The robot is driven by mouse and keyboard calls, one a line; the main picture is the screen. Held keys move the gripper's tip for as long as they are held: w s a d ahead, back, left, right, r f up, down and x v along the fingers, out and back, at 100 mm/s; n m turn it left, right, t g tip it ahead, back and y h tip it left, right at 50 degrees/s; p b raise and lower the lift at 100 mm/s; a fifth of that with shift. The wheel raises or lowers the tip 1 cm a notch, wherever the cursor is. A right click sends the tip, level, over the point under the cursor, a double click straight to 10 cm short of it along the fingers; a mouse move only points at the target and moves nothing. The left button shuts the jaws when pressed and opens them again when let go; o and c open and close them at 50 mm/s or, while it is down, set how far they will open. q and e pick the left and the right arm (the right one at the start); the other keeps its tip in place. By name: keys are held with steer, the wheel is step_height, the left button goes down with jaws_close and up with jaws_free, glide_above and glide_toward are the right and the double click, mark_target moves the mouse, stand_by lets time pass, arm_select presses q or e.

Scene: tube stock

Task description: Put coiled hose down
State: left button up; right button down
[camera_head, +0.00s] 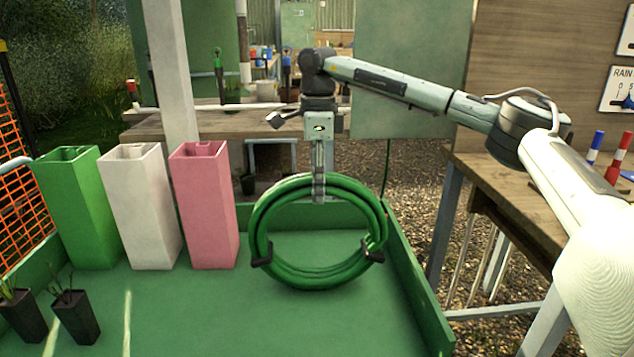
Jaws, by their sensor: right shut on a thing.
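A coiled green hose (262,222) with dark straps at its sides hangs upright, its ring facing me. My right gripper (319,188) points down and is shut on the top of the coil. The coil is in front of the back wall of a green tray-like bench (210,315). Its lower edge shows against the green surface; I cannot tell whether it touches. My left gripper is not in view.
A green tube (82,210), a white tube (143,212) and a pink tube (206,210) stand upright left of the coil. Dark plant pots (76,317) are at the front left. A raised green side wall (415,280) bounds the right. The surface in front is clear.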

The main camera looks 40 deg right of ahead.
steer(key=c, duration=0.7)
jaws_free()
steer(key=shift+f, duration=0.1)
step_height(320, 180, up, 12)
steer(key=shift+r, duration=0.15)
